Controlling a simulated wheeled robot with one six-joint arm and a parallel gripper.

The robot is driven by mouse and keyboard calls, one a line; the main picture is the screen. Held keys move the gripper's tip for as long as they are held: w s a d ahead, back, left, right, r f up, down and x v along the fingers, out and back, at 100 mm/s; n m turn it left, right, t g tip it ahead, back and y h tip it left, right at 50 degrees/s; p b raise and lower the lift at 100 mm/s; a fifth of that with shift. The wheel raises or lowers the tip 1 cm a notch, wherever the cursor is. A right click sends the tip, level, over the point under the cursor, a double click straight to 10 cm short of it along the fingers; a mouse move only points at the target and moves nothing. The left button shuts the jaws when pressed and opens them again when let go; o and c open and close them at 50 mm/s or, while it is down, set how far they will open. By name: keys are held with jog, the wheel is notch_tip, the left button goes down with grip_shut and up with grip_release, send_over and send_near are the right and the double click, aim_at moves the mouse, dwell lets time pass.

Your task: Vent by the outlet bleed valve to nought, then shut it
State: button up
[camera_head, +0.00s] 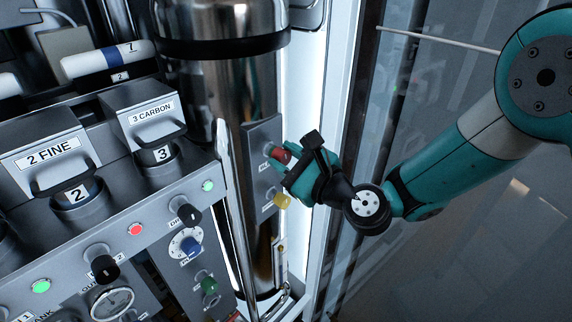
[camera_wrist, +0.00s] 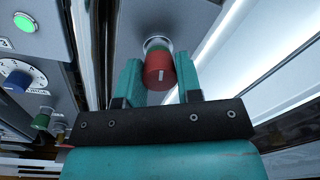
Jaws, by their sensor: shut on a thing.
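My gripper (camera_head: 290,170) is at the grey side plate (camera_head: 264,135) on the tall steel cylinder. It is shut on a red knob (camera_head: 281,155), which shows between the teal fingers in the wrist view (camera_wrist: 158,68). The knob has a pale mark on its face and sits on a metal collar on the plate. A yellow knob (camera_head: 281,201) is just below it. The small labels beside both knobs are too blurred to read, so I cannot tell which is the outlet bleed valve. A round gauge (camera_head: 112,303) is at the lower left, its reading unclear.
The steel cylinder (camera_head: 210,90) stands left of my gripper. Canister heads marked 2 FINE (camera_head: 45,150) and 3 CARBON (camera_head: 150,115) are further left. Below are black knobs, a blue dial (camera_head: 190,245), a green knob (camera_head: 208,286) and lamps.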

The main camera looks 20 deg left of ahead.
jog(key=n+b, duration=0.6)
jog(key=shift+s+f+n, duration=0.1)
jog(key=shift+f+n, duration=0.2)
jog(key=n+b, duration=0.5)
jog(key=b, duration=0.1)
jog(key=shift+f+n+y, duration=0.1)
jog(key=shift+n+y, duration=0.2)
jog(key=shift+y, duration=0.1)
jog(key=n+b, duration=0.6)
jog(key=b, duration=0.2)
jog(key=shift+f+n+g, duration=0.1)
jog(key=shift+n+g, duration=0.2)
jog(key=shift+n, duration=0.1)
jog(key=n+b, duration=0.3)
jog(key=b, duration=0.1)
jog(key=shift+r+n+g+b, duration=0.2)
jog(key=shift+n+g+b, duration=0.2)
jog(key=shift+n+b, duration=1)
jog(key=shift+r, duration=0.1)
jog(key=o, duration=0.9)
jog(key=shift+o, duration=0.2)
